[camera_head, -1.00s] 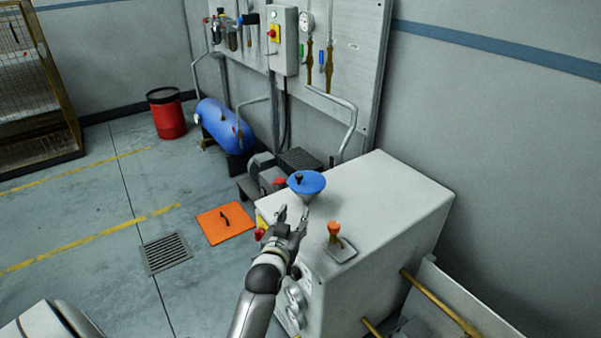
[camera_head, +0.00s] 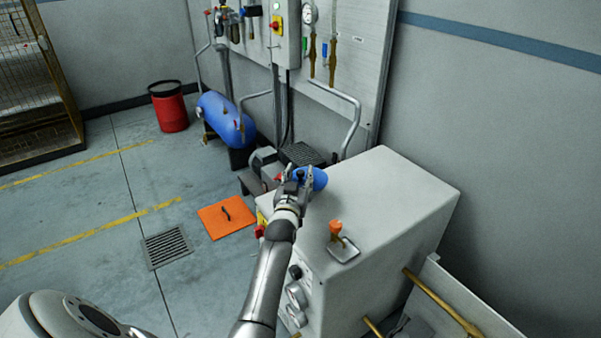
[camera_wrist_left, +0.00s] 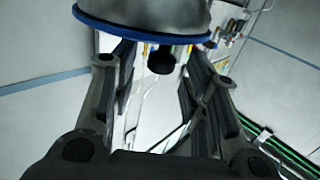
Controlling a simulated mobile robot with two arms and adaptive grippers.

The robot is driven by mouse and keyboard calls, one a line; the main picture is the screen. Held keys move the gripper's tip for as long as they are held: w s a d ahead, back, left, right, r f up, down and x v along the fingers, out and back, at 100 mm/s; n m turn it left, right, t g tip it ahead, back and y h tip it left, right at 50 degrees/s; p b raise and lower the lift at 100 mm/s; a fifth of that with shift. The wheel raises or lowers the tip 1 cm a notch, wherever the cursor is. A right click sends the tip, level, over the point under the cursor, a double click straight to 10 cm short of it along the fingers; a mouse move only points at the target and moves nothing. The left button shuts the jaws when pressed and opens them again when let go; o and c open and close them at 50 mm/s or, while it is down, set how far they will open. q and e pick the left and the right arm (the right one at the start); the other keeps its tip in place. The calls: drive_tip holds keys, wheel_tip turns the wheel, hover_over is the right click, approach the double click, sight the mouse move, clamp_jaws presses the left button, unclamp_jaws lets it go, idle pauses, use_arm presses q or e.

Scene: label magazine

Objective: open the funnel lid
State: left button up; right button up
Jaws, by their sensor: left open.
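The funnel's blue lid (camera_head: 319,180) is on top of the white cabinet (camera_head: 390,200), partly hidden behind my left gripper (camera_head: 303,178). In the left wrist view, the lid shows as a blue rim (camera_wrist_left: 140,31) at the top, beside a grey rounded body. A black knob (camera_wrist_left: 161,61) sticks out from it between my open left fingers (camera_wrist_left: 160,80). The fingers look apart from the knob. My right gripper is not in view.
An orange-topped lever (camera_head: 336,229) stands on the cabinet, right of my left arm. An orange floor plate (camera_head: 226,217) and a floor grate (camera_head: 167,248) lie to the left. A blue tank (camera_head: 225,119) and a wall panel are behind.

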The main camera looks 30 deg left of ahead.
use_arm(q)
drive_tip(key=shift+x, duration=1.2)
clamp_jaws()
